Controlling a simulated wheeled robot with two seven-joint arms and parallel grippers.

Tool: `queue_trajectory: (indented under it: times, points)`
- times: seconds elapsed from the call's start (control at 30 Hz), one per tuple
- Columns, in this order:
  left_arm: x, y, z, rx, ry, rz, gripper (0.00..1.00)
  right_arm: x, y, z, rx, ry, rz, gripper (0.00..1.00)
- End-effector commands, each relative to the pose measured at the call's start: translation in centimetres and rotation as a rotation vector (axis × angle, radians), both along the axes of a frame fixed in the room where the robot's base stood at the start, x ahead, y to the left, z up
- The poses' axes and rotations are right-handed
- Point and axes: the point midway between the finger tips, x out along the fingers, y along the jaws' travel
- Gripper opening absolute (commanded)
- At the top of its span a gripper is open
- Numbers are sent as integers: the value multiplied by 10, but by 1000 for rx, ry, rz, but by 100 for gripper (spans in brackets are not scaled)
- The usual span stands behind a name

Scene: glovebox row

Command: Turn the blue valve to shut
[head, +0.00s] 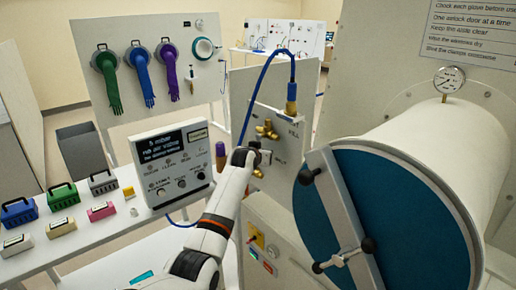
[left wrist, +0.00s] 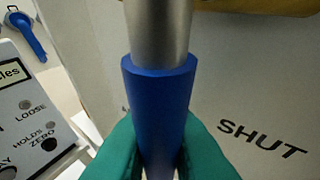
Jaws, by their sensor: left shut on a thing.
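The blue valve's handle shows in the left wrist view as a blue sleeve (left wrist: 158,95) on a silver shaft (left wrist: 160,30). My left gripper (left wrist: 160,150) has its green fingertips pressed on both sides of the sleeve. The printed word SHUT (left wrist: 262,139) is on the panel to the right of the handle, apart from it. In the head view my left gripper (head: 257,155) is at the pale valve panel (head: 240,90), just below brass fittings (head: 267,129). There the gripper hides the blue handle. My right gripper is not in view.
A blue hose (head: 262,72) arches above my left gripper into a brass fitting (head: 291,97). A meter box (head: 173,164) stands close on the left. A large chamber with a blue round door (head: 410,220) and a clamp bar (head: 335,205) fills the right.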

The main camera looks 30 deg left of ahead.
Motion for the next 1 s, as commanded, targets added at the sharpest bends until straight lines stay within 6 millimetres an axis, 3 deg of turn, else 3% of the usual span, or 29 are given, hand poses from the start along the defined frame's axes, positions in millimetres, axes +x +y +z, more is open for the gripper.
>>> queue_trajectory:
  times: [0.5,0.53,0.63,1.0]
  points:
    - [-1,-1,-1,-18,8,0,0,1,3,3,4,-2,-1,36]
    - [-1,-1,-1,-18,8,0,17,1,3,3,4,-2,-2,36]
    - [-1,-1,-1,-18,8,0,33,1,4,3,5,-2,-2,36]
    - [-2,-1,0,-17,6,0,35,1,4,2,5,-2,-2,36]
